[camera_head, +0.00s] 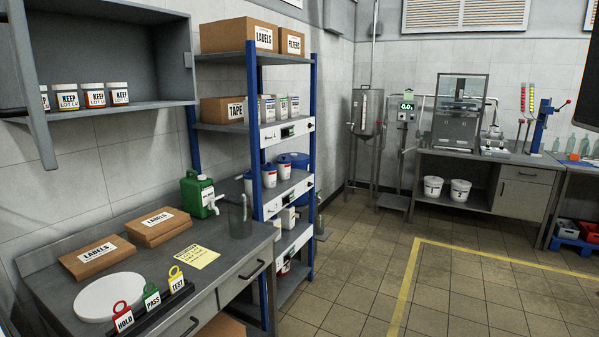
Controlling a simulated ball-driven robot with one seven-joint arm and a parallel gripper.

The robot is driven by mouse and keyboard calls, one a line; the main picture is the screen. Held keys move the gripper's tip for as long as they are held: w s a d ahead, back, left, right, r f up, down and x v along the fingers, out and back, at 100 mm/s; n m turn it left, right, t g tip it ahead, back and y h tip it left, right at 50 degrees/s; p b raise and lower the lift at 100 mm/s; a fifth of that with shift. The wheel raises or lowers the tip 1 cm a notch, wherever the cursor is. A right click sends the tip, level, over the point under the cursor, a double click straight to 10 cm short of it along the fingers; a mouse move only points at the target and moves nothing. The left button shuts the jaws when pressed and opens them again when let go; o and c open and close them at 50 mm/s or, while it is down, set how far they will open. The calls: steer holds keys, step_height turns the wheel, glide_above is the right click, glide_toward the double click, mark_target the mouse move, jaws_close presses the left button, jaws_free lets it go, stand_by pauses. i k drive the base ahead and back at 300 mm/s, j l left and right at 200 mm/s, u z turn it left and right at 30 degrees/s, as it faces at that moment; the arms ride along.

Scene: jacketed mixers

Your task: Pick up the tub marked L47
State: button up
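Several small tubs with white lids stand in a row on the shelf of an open grey wall cabinet (120,35) at the upper left. The left tub (44,98) is partly hidden behind the cabinet door. The other tubs (66,97), (94,95) and (118,93) have white labels reading "KEEP" and "LOT L", with the rest too small to read. I cannot tell which one is marked L47. The cabinet door stands open. My gripper is not in view.
Below the cabinet, a grey bench (225,252) holds cardboard boxes (97,257), a white disc (109,297), HOLD, PASS and TEST tags, and a green canister (198,195). A blue-post rack (257,160) stands right of it. The tiled floor (350,270) at centre is clear.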

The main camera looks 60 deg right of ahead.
mark_target(268, 178)
steer(key=z, duration=1.4)
steer(key=i+l, duration=0.1)
steer(key=i, duration=0.05)
